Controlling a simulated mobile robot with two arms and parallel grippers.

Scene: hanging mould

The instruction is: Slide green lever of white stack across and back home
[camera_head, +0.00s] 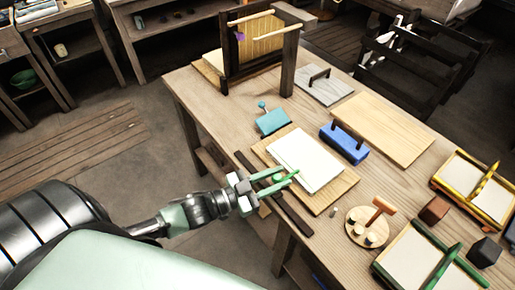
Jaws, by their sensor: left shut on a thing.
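The white stack (308,160) is a flat pile of white sheets lying on a pale wooden board on the workbench. The green lever (277,179) is at the stack's near left edge. My left gripper (280,180) reaches in from the lower left and is shut on the green lever. The fingers and the lever overlap and are similar in green, so the exact contact is hard to make out. My right gripper is not in view.
A dark strip (283,203) lies along the bench's near edge. A blue block (344,143) with dark posts is right of the stack, a teal block (273,122) behind it. A round disc (358,236) with an orange-brown handle stands at the lower right. An upright wooden frame (287,60) stands at the back.

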